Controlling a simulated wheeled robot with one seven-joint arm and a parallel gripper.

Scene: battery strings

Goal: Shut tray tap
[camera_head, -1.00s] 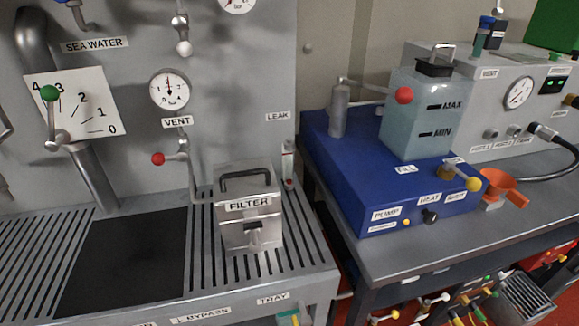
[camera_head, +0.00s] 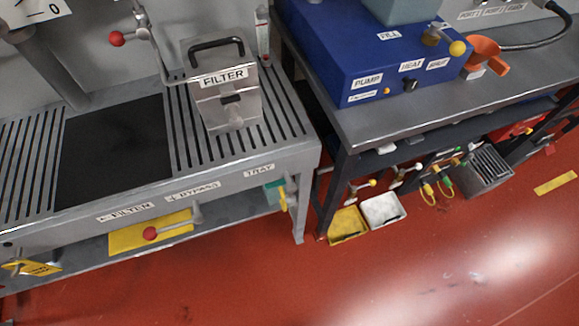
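The label TRAY (camera_head: 259,170) is on the front edge of the slatted metal bench at the left. Just below and right of it is a small tap with a yellow lever (camera_head: 283,199) and a teal-green part (camera_head: 273,193) behind it. The lever appears to point downward. The tap is small in the picture, so I cannot tell whether it is open or shut. My gripper is not in view.
Left of the tap, a red-knobbed lever (camera_head: 151,233) sits over a yellow plate below the BYPASS label. The metal FILTER box (camera_head: 227,98) stands on the bench. A dark-legged table (camera_head: 380,118) stands close on the right, with yellow and white bins below. Red floor in front is clear.

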